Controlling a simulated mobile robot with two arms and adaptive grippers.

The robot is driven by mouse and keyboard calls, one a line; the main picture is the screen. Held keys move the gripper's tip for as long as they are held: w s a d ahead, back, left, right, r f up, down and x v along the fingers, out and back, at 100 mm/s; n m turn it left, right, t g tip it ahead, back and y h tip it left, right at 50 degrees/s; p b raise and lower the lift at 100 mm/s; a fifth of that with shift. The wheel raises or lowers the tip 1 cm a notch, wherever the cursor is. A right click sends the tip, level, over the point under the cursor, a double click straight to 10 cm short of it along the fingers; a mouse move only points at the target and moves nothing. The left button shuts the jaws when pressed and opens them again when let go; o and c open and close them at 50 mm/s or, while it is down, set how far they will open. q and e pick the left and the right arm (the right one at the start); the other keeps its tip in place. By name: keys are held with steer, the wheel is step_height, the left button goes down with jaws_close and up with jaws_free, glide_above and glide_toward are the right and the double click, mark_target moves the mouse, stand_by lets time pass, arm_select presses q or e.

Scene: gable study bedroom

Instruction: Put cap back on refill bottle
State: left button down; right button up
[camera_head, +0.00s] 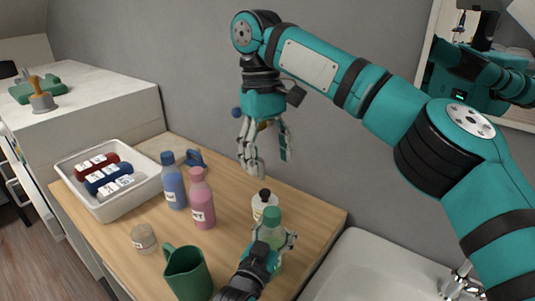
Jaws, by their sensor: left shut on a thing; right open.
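My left gripper (272,243) is shut around a pale green bottle (277,264) near the table's front right. A green top (272,215) shows on the upright bottle; I cannot tell whether it is a loose cap. The gripper partly hides the bottle's body. My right gripper (267,165) is open and empty, above and behind the bottle, fingers pointing down. A white bottle with a black top (265,203) stands just behind the green one. A pink bottle (201,203) and a blue bottle (174,185) stand to the left, both topped. No separate loose cap is clearly visible.
A green mug (187,274) and a small clear jar (143,238) stand at the front of the wooden table (110,240). A white tray (130,201) holds rolled items at left. A blue object (196,158) lies behind the bottles. A white basin (375,270) is at right.

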arm_select(q)
steer(key=shift+c, duration=1.1)
jaws_free()
steer(key=v, duration=1.2)
steer(key=shift+f, duration=0.1)
